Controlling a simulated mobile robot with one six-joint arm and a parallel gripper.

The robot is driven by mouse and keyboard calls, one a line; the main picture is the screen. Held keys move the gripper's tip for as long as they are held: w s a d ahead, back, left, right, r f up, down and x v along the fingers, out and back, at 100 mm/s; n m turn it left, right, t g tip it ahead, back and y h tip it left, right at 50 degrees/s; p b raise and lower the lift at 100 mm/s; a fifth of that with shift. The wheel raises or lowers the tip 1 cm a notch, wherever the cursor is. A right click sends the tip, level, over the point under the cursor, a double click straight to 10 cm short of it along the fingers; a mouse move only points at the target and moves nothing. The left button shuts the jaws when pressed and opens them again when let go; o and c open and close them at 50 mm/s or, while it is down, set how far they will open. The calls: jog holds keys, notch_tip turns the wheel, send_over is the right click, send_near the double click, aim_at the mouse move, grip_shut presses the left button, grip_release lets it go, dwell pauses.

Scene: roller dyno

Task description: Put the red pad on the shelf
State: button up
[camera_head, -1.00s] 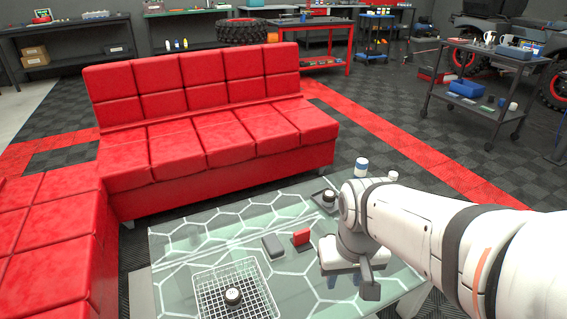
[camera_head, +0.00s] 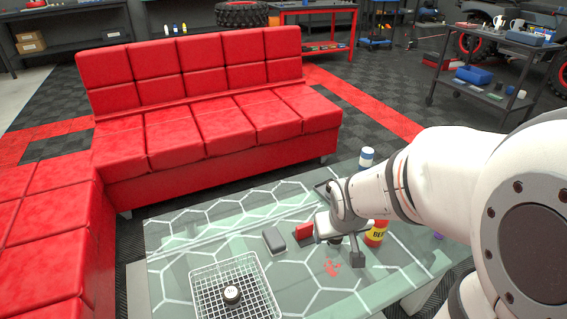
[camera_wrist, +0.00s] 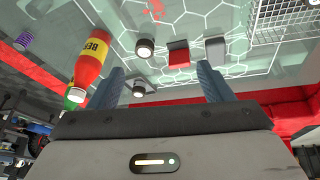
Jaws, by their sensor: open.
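The red pad (camera_head: 304,231) is a small block on the glass-topped table (camera_head: 190,230), just right of a dark grey pad (camera_head: 274,240). My gripper (camera_head: 338,243) is close to the red pad's right side in the head view. In the wrist view the red pad (camera_wrist: 179,54) shows beyond and between my two fingers, and my gripper (camera_wrist: 163,82) is open and empty. The grey pad (camera_wrist: 215,48) is beside it. Several shelves are in view: a dark wall unit (camera_head: 75,40) at back left and a dark cart (camera_head: 490,85) at right. Which one is meant I cannot tell.
A red and yellow bottle (camera_wrist: 90,62) stands near my left finger, with dark round items (camera_wrist: 145,48) beside it. A white wire basket (camera_head: 205,291) holds a round item. A blue-capped white bottle (camera_head: 366,158) stands at the table's far edge. A red sofa (camera_head: 215,115) borders the table.

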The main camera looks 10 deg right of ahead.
jog(key=shift+o, duration=0.6)
jog(key=w+d+f+n+t+b, duration=0.1)
jog(key=w+f+t+b, duration=0.1)
jog(key=w+f, duration=0.5)
jog(key=shift+w+f+t+y, duration=0.3)
jog(key=shift+w+f+t, duration=0.1)
jog(key=shift+f+t, duration=0.35)
jog(key=n+t+y+b, duration=0.2)
jog(key=t+y+b, duration=0.1)
jog(key=t+y, duration=0.15)
send_near(306, 227)
jog(key=shift+w+a+f+h, duration=0.2)
jog(key=shift+w+f, duration=0.15)
jog(key=shift+w, duration=0.25)
jog(key=shift+w+a+f+h, duration=0.15)
jog(key=shift+w+a+f, duration=0.15)
jog(key=shift+w, duration=0.35)
jog(key=shift+a+f+t+y+b, duration=0.2)
jog(key=shift+f+t+y+b, duration=0.1)
jog(key=shift+t+y, duration=0.15)
jog(key=shift+a, duration=0.1)
jog(key=b+x, duration=0.1)
jog(key=x, duration=0.1)
jog(key=b+x, duration=0.1)
jog(key=x, duration=0.2)
jog(key=b+x, duration=0.1)
jog(key=x, duration=0.1)
jog(key=shift+w+d+b, duration=0.2)
jog(key=shift+w+b, duration=0.1)
jog(key=shift+w, duration=0.1)
